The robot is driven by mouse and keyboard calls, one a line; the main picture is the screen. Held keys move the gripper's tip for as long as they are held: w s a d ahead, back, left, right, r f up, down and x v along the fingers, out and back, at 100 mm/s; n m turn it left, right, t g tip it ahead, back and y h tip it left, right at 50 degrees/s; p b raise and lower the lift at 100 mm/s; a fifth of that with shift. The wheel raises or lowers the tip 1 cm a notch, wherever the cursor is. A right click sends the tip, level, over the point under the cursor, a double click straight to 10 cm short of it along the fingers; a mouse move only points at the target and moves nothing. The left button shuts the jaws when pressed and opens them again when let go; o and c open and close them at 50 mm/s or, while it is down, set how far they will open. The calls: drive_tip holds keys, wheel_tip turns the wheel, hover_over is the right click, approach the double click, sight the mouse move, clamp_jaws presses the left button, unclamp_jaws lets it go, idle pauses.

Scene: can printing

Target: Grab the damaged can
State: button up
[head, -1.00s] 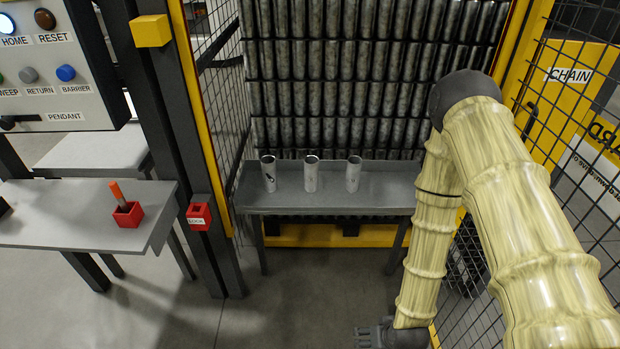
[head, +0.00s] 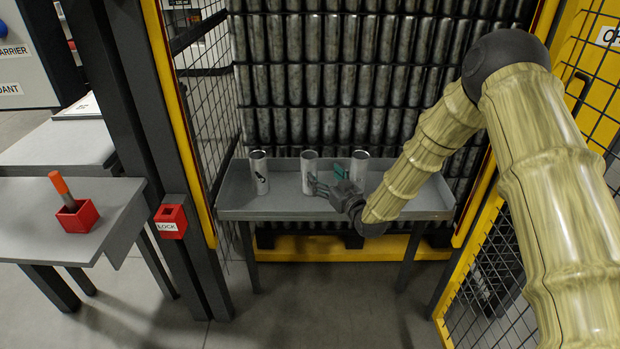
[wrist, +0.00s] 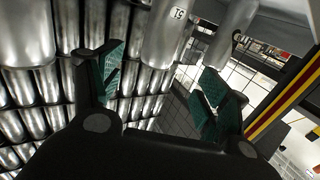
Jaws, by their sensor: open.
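Three silver cans stand upright in a row on a grey tray table (head: 280,204). The left can (head: 259,166) has a dark mark low on its side; I cannot tell if it is a hole or print. The middle can (head: 309,163) and right can (head: 361,164) look plain in the head view. My gripper (head: 327,176) is open and empty, its green-padded fingers just in front and right of the middle can. In the wrist view, a can with small dark lettering (wrist: 168,40) is ahead between the fingers (wrist: 160,72). The dark-marked can (wrist: 238,16) is to its right.
A wall of stacked cans (head: 340,80) stands behind the table. A mesh fence with a yellow post (head: 176,110) is close on the left. A red lock box (head: 170,220) and a side table (head: 110,205) with a red holder (head: 77,217) are outside it.

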sight(313, 165)
drive_tip(key=x, duration=0.5)
drive_tip(key=shift+w+a, duration=0.25)
drive_tip(key=shift+a, duration=0.15)
drive_tip(key=shift+d+x, duration=0.15)
drive_tip(key=shift+x, duration=1.1)
drive_tip(key=shift+d+x, duration=0.15)
drive_tip(key=shift+x, duration=1.15)
drive_tip(key=shift+w+f, duration=0.15)
drive_tip(key=shift+w, duration=0.05)
drive_tip(key=c, duration=0.8)
